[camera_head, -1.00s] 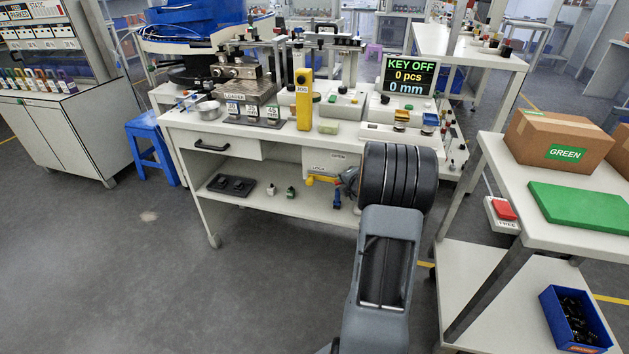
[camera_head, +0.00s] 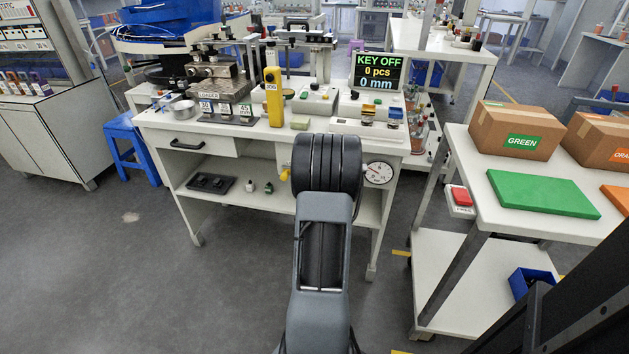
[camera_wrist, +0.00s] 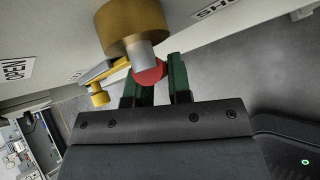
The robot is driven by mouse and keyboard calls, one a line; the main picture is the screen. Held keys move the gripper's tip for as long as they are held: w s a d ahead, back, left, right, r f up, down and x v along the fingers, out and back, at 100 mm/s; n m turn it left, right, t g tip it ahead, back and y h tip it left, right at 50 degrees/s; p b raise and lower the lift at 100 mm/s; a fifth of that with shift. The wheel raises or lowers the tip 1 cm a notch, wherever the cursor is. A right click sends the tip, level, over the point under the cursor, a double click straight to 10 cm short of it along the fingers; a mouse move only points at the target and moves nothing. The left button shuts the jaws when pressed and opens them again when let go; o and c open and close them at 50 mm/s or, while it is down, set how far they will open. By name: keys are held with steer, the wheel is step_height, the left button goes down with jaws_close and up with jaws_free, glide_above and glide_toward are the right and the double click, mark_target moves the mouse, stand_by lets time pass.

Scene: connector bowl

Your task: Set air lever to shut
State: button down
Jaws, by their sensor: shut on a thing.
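The air lever shows in the wrist view as a yellow arm (camera_wrist: 108,73) with a small yellow knob (camera_wrist: 99,98) at its left end, beside a large brass cylinder (camera_wrist: 133,28) and a grey stub. A red rounded piece (camera_wrist: 150,73) sits below the stub, between the green fingers. My gripper (camera_wrist: 158,82) is shut on this red part of the lever; the exact contact is partly hidden. An OPEN label (camera_wrist: 19,68) is at the left and a partly cut SHUT label (camera_wrist: 216,9) at the upper right. In the head view, my arm hides the fingers and most of the lever.
A white dial gauge (camera_head: 378,173) is right of my wrist under the workbench (camera_head: 235,130). The lower shelf holds a black tray (camera_head: 211,183). A side table (camera_head: 470,165) with a green mat (camera_head: 543,193) stands at the right.

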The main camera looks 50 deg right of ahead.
steer(key=shift+s+f, duration=0.15)
steer(key=shift+s, duration=0.05)
steer(key=c, duration=1.3)
jaws_free()
steer(key=shift+o, duration=1.2)
steer(key=shift+w, duration=0.1)
steer(key=shift+r, duration=0.25)
